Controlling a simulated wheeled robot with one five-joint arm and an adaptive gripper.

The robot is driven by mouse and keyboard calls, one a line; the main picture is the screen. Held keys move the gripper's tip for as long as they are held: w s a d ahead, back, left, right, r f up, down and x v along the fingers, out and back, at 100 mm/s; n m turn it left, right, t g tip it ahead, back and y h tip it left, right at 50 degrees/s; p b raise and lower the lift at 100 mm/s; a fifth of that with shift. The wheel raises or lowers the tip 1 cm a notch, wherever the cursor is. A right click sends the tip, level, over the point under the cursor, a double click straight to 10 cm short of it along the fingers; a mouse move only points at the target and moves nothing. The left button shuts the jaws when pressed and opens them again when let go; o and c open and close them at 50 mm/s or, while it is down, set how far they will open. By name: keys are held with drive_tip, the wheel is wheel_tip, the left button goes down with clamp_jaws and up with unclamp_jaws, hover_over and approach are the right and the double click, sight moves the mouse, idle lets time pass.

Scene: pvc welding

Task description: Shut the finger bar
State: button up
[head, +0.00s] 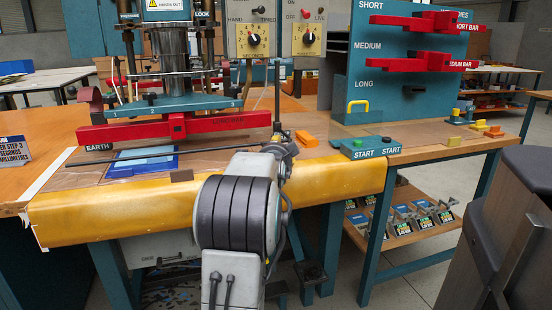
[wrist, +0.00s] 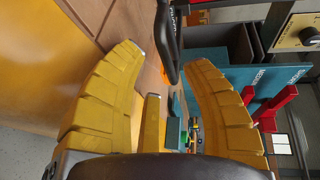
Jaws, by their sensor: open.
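A thin dark bar (head: 205,152), which looks like the finger bar, runs low and nearly level across the front of the press, above the worktop. Its right end is near a dark upright post (head: 277,95), partly behind my arm. In the wrist view, my gripper (wrist: 163,57) is open, with its yellow fingers wide apart. A black rounded bar or handle (wrist: 166,38) comes down from the top between the fingertips; I cannot tell whether it touches them. In the head view my arm hides most of the gripper.
The red EARTH bar (head: 175,128) lies behind the dark bar. Right of my arm are an orange block (head: 307,138) and a teal START box (head: 365,148) with a clear guard. A yellow padded edge (head: 120,208) fronts the bench. Red bars (head: 408,64) hang on a teal rack.

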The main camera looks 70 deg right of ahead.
drive_tip(key=v, duration=0.9)
drive_tip(key=shift+r, duration=0.1)
idle(0.6)
